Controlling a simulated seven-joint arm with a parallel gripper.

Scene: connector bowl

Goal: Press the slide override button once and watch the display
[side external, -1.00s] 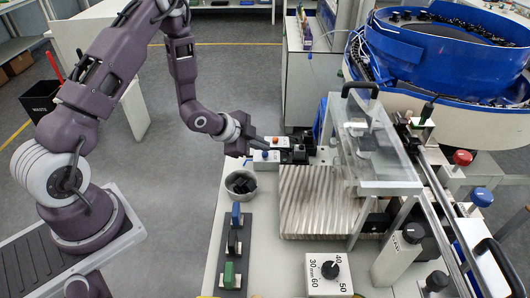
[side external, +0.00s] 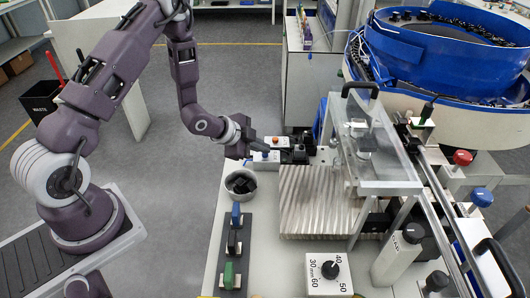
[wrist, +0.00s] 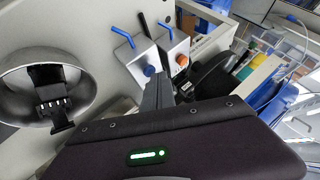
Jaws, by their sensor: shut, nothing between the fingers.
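Two small boxes with push buttons stand at the far end of the bench. One carries a blue button (side external: 265,155), also in the wrist view (wrist: 149,71). The other carries an orange button (side external: 275,141), also in the wrist view (wrist: 182,60). No readable label shows which is the slide override. My gripper (side external: 264,148) is shut and empty, its fingertips close to the blue button. In the wrist view my gripper (wrist: 160,78) points between the two buttons, nearer the blue one. I cannot tell whether it touches. No display is readable.
A grey bowl (side external: 231,185) with black connectors sits beside the boxes. A ribbed metal plate (side external: 310,205) and a clear-covered frame (side external: 380,160) stand to the right. A dial box (side external: 318,283) and colored clips (side external: 232,240) are nearer the front.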

